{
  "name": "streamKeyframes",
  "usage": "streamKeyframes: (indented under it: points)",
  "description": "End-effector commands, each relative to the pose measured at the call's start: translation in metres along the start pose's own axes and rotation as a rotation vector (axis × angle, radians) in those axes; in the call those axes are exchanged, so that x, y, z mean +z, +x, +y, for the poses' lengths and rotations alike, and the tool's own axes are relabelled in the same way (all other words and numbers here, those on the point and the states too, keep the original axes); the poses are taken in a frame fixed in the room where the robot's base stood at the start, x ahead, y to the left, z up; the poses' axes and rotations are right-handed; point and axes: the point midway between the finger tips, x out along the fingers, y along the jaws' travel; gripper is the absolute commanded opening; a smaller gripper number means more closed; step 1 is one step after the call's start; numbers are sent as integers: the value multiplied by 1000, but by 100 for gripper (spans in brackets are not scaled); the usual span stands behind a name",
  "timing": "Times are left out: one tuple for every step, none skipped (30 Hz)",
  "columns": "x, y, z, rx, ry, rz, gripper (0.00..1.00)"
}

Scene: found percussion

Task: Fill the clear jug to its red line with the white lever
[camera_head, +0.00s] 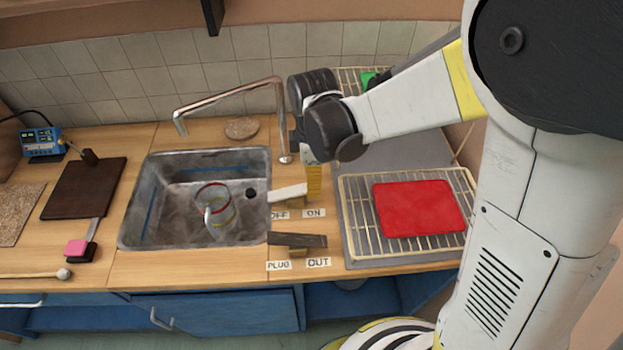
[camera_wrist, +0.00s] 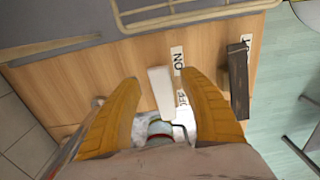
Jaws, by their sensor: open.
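The clear jug (camera_head: 221,224) stands in the sink, with a red ring near its top and a yellowish band lower down. Its rim shows at the bottom of the wrist view (camera_wrist: 160,128). The white lever (camera_head: 288,193) lies on the counter at the sink's right edge, its free end toward the sink, by the OFF label. My gripper (camera_head: 314,185) is open beside the lever's right end. In the wrist view, the white lever (camera_wrist: 160,88) lies between my two yellow fingers, apart from both. No water shows at the tap (camera_head: 230,95).
The sink (camera_head: 133,205) has a dark lever (camera_head: 298,240) by its front right corner, labelled PLUG and OUT. Wire racks with a red mat (camera_head: 420,208) stand right. A dark board (camera_head: 85,188) and pink-headed tool (camera_head: 77,247) lie left.

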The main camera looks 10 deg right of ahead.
Motion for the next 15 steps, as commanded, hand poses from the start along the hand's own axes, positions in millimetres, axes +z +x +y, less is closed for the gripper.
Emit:
streamKeyframes:
  points:
    - [0,10,0,0,0,0,50]
    - [0,13,0,0,0,0,50]
    - [0,17,0,0,1,0,50]
    - [0,19,0,0,1,0,50]
    - [0,21,0,0,1,0,50]
    - [0,22,0,0,1,0,50]
    - [0,23,0,0,1,0,50]
    - [0,24,0,0,1,0,50]
    - [0,24,0,0,1,0,50]
    - [0,24,0,0,1,0,50]
    - [0,24,0,0,1,0,50]
    - [0,24,0,0,1,0,50]
    - [0,24,0,0,1,0,50]
    - [0,23,0,0,1,0,50]
    - [0,23,0,0,1,0,50]
